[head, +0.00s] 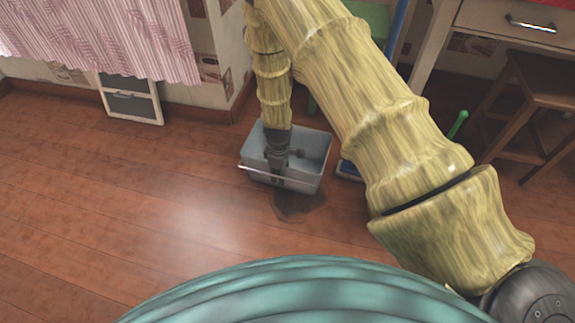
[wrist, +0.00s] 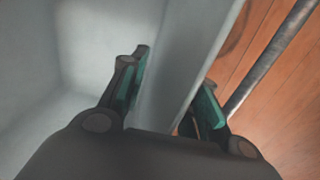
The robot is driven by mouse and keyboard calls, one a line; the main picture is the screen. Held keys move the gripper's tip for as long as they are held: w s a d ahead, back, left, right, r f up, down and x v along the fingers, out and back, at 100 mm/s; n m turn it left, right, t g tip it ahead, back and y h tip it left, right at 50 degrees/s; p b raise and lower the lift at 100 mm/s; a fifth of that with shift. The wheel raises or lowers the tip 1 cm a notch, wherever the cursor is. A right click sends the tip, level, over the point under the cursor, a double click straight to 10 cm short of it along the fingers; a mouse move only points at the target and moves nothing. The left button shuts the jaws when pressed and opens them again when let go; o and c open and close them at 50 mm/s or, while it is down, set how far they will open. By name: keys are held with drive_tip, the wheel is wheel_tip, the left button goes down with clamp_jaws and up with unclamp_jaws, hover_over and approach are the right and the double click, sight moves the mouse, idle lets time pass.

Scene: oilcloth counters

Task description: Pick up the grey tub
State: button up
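The grey tub (head: 308,182) stands on the wooden floor in the head view, open at the top, with a thin metal handle bar along its near side. My gripper (head: 278,168) points down at the tub's near wall. In the wrist view, the tub's wall (wrist: 180,75) runs between the two fingers of my gripper (wrist: 172,88). The left finger is inside the tub and the right finger is outside. The fingers are apart, and a gap shows between the wall and the right finger. The handle bar (wrist: 268,62) passes to the right of the right finger.
A dark stain (head: 300,207) lies on the floor in front of the tub. Floor at left is clear.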

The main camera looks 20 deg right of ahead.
drive_tip(key=shift+c, duration=0.4)
clamp_jaws()
drive_tip(key=shift+r, duration=0.1)
